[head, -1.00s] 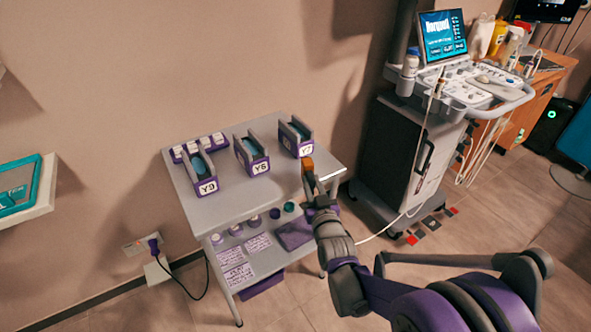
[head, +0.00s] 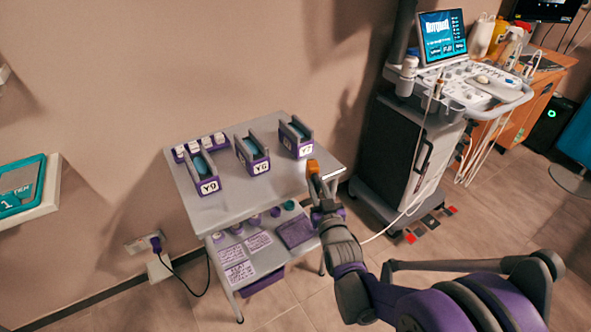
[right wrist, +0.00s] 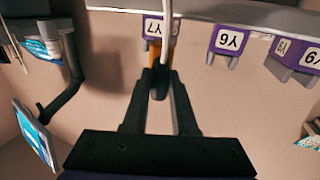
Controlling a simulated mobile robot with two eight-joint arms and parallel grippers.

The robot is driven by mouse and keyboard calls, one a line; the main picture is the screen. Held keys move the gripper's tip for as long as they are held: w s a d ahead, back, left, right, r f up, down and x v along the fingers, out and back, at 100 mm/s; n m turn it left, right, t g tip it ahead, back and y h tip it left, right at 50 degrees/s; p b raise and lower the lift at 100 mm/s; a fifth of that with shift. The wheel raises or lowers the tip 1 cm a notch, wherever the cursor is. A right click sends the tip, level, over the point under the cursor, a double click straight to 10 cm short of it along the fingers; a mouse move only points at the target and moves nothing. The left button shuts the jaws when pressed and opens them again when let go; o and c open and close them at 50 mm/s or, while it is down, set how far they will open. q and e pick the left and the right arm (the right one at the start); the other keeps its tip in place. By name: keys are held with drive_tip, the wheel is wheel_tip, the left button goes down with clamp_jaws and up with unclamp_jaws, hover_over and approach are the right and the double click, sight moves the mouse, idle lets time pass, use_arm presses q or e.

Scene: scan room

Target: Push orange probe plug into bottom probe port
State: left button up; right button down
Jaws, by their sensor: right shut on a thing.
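The orange probe plug (head: 313,168) is held up at the tip of my right gripper (head: 319,187), at the right side of the grey trolley's top in the head view. In the right wrist view the fingers (right wrist: 158,82) are shut on the orange plug (right wrist: 153,60), which is partly hidden by them and by a pale cable (right wrist: 168,35). The ultrasound cart (head: 410,150) stands to the right of the gripper, clearly apart from the plug. I cannot make out the bottom probe port on it. My left gripper is not in view.
The grey trolley (head: 235,207) carries purple holders marked Y9 (head: 208,186), Y6 (head: 260,167) and Y7 (head: 304,150). A white cable (head: 385,233) hangs between the cart and my right arm. Dark and red pedals (head: 430,222) lie on the floor by the cart. A wooden desk (head: 535,105) stands beyond.

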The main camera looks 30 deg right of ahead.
drive_tip(key=shift+s, duration=0.15)
drive_tip(key=shift+s+d+p, duration=0.15)
drive_tip(key=shift+s+p, duration=0.25)
drive_tip(key=shift+s, duration=1.05)
drive_tip(key=shift+s+d+p, duration=0.1)
drive_tip(key=shift+s+p, duration=0.25)
drive_tip(key=shift+s, duration=1.05)
